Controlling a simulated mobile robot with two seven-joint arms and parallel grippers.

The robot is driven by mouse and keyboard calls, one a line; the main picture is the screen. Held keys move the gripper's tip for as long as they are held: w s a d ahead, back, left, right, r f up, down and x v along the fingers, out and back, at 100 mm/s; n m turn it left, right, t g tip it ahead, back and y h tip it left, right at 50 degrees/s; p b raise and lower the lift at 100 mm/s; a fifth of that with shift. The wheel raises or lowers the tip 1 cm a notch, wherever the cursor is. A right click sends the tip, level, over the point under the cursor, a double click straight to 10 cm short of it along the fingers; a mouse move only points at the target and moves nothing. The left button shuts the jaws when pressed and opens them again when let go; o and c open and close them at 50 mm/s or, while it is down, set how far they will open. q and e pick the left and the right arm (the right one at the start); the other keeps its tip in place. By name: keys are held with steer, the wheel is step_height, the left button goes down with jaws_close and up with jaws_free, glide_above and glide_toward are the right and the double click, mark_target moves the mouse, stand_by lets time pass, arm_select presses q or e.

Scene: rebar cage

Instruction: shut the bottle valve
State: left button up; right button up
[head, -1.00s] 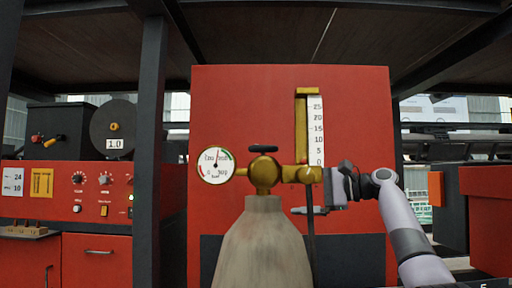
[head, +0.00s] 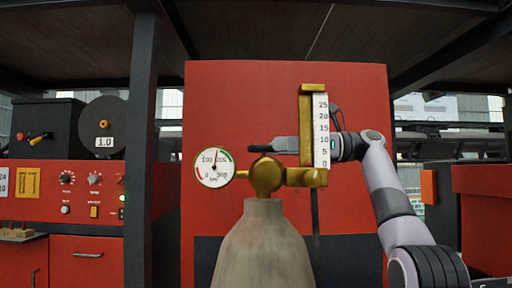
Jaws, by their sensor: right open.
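The grey gas bottle (head: 261,245) stands upright in the middle of the head view. Its brass valve body (head: 266,175) sits on top, with a small black handwheel (head: 259,148) above it. A round pressure gauge (head: 214,167) is on the left of the valve and a brass flow meter with a white scale (head: 321,132) is on the right. My right gripper (head: 283,144) comes in from the right, partly hidden by the flow meter. It is open, its tips level with the handwheel and at its right edge. Whether they touch it I cannot tell. My left gripper is not in view.
A red panel (head: 230,95) stands behind the bottle. A dark post (head: 141,150) is to the left, beside a red control cabinet (head: 70,195) with knobs and a wire reel (head: 101,115). The flow meter stands close to my right gripper.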

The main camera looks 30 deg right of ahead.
mark_target(256, 148)
steer(key=x, duration=0.6)
steer(key=c, duration=1)
steer(key=shift+f+b, duration=0.15)
steer(key=shift+b, duration=0.15)
steer(key=m+t+h+b, duration=0.1)
steer(key=t+b, duration=0.1)
steer(key=m+t+h+b, duration=0.2)
steer(key=shift+w+d+f, duration=0.1)
steer(key=shift+d, duration=0.05)
steer(key=shift+d+m+t+h+b, duration=0.1)
steer(key=shift+m+t+h+b, duration=0.5)
steer(key=shift+h+b, duration=0.1)
steer(key=shift+w+r+t+h, duration=0.1)
steer(key=shift+r+t+h, duration=0.3)
